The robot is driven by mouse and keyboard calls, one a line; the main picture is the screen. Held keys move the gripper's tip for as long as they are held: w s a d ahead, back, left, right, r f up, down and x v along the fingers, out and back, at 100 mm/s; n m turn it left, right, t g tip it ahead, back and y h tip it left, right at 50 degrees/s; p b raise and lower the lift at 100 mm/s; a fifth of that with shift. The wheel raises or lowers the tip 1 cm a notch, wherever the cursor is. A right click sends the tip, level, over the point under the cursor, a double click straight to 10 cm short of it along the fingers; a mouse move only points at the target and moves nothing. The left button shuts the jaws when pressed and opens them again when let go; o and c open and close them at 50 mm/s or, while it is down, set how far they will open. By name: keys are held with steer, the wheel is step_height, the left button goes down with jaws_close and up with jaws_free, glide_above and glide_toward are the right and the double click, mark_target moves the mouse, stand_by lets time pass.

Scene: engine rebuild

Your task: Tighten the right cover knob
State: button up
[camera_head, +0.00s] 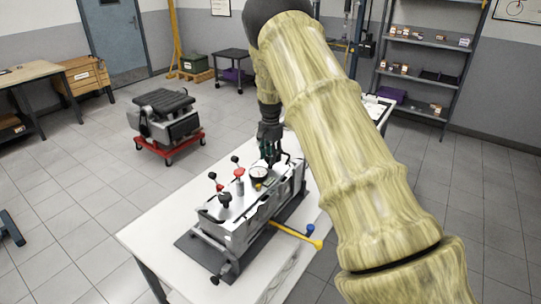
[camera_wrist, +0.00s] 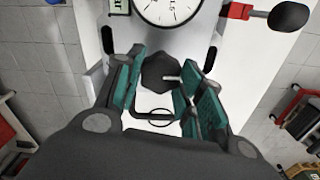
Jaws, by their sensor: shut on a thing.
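The black cover knob (camera_wrist: 160,75) shows in the wrist view between the teal pads of my gripper (camera_wrist: 162,82). In the head view my gripper (camera_head: 270,158) reaches down to the far end of the engine unit (camera_head: 238,228), and the knob there is hidden behind the fingers. Another black knob (camera_head: 225,199) stands upright at the near end of the cover.
The dial gauge (camera_head: 259,174) sits close to my gripper. A yellow-handled tool (camera_head: 300,236) sticks out to the right. The white table (camera_head: 150,237) has free room at the left. An engine on a red dolly (camera_head: 170,145) stands behind.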

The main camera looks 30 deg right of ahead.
steer(key=shift+m, duration=0.3)
stand_by(0.4)
steer(key=o, duration=1)
steer(key=shift+r, duration=0.1)
step_height(320, 180, up, 12)
steer(key=shift+f, duration=0.1)
